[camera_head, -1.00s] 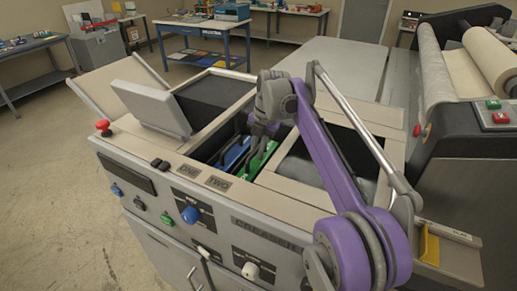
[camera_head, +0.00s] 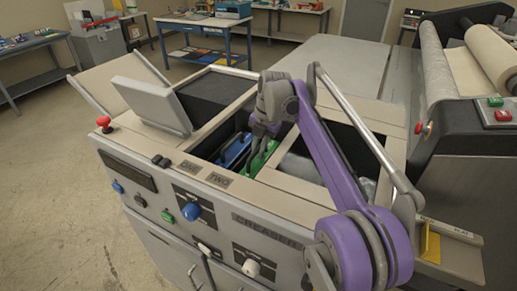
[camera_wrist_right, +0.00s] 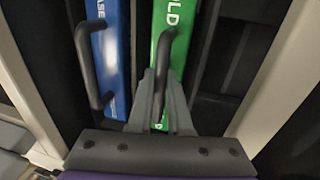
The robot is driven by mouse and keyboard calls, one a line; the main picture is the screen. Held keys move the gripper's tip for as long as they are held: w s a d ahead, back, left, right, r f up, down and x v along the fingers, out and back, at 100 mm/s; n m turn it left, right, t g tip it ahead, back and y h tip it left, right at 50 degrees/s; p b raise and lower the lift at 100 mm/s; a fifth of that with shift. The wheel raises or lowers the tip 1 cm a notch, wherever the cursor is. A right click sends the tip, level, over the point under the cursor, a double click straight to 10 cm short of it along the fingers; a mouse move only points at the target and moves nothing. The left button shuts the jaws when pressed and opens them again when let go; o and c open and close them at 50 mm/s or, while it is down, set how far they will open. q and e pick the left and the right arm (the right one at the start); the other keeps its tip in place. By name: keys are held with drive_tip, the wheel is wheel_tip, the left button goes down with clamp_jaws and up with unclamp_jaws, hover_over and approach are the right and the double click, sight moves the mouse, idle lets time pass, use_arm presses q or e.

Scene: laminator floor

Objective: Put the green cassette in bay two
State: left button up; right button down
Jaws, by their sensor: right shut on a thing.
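The green cassette (camera_head: 262,157) stands in the open well behind the label TWO (camera_head: 218,181). In the right wrist view the green cassette (camera_wrist_right: 177,22) has a dark handle, and my right gripper (camera_wrist_right: 160,82) is shut on that handle. In the head view my right gripper (camera_head: 266,128) reaches down into the well and hides part of the cassette. A blue cassette (camera_head: 234,151) stands to its left, behind the label ONE (camera_head: 190,167); it also shows in the right wrist view (camera_wrist_right: 109,40), apart from my fingers. Whether the green cassette is fully down cannot be told. My left gripper is not in view.
A second opening (camera_head: 300,168) lies right of the well. Rollers (camera_head: 455,70) stand at right.

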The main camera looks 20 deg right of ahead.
drive_tip(key=shift+f, duration=0.15)
drive_tip(key=c, duration=0.8)
unclamp_jaws()
drive_tip(key=shift+o, duration=0.2)
use_arm(q)
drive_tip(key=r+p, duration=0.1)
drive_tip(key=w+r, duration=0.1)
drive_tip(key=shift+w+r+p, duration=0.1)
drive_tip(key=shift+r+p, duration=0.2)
drive_tip(key=shift+p, duration=0.1)
use_arm(e)
wheel_tip(320, 180, up, 11)
drive_tip(key=s+d, duration=0.1)
drive_tip(key=shift+s+d+f, duration=0.15)
drive_tip(key=shift+s, duration=0.15)
drive_tip(key=shift+f, duration=0.1)
